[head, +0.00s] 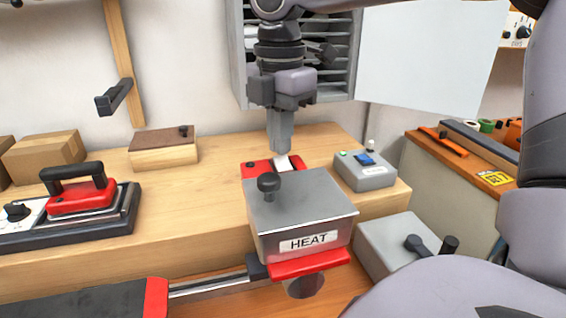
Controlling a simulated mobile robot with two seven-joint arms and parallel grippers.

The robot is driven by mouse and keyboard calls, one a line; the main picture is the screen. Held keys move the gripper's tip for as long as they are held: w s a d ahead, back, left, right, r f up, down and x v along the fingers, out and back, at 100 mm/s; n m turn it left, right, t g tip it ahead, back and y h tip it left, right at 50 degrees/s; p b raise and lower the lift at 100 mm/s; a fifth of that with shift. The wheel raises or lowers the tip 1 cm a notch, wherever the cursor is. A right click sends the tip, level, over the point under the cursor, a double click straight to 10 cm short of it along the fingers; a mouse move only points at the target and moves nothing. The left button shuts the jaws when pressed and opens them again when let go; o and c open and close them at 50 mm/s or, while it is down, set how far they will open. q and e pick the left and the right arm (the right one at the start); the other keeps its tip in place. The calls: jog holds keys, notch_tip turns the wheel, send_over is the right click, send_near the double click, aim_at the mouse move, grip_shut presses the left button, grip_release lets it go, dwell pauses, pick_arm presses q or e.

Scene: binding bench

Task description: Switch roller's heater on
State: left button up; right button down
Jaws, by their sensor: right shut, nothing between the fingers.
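My right gripper (282,146) points straight down with its fingers shut and empty. Its tips are at a small white rocker-like piece (284,163) on a red plate (256,169), just behind a grey metal box labelled HEAT (300,215). I cannot tell whether the tips touch the white piece or which way it is tipped. The HEAT box has a black knob (268,184) on top and a red ledge (308,264) below its front. To the right, a small grey control box (365,172) has a blue switch (364,158); its label is too small to read. My left gripper is not in view.
A grey box with black levers (395,245) stands at lower right. The wooden bench top (190,205) is clear left of the HEAT box.

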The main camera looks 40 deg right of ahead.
jog(key=shift+f+b, duration=0.55)
jog(key=shift+f, duration=0.1)
jog(key=shift+r, duration=0.1)
jog(key=shift+r+p, duration=2.55)
jog(key=shift+r, duration=0.95)
